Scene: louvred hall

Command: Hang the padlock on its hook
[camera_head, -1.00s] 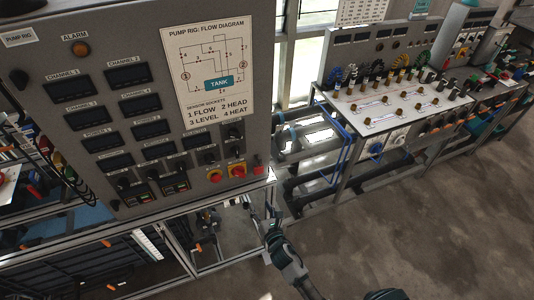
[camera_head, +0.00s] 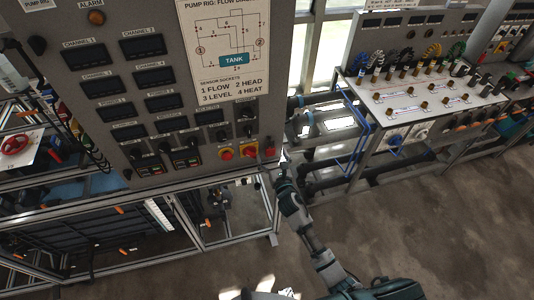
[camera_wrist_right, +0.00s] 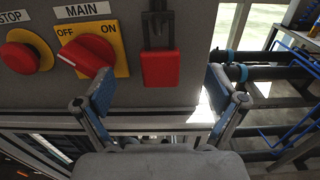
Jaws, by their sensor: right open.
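The red padlock (camera_wrist_right: 161,69) hangs upright at a black hook (camera_wrist_right: 158,22) on the grey panel in the right wrist view. It also shows as a small red block (camera_head: 269,147) at the panel's lower right corner in the head view. My right gripper (camera_wrist_right: 157,92) is open, one finger on each side of the padlock in the picture, with gaps on both sides. How far the fingertips are from the panel is hard to tell. In the head view this gripper (camera_head: 284,162) is at the panel's lower right edge. My left gripper is not in view.
Left of the padlock are a red MAIN rotary switch (camera_wrist_right: 92,52) on a yellow plate and a red STOP button (camera_wrist_right: 22,56). Pipes (camera_wrist_right: 270,75) run right of the panel. A metal frame (camera_head: 225,180) stands below it. The floor (camera_head: 420,220) at right is clear.

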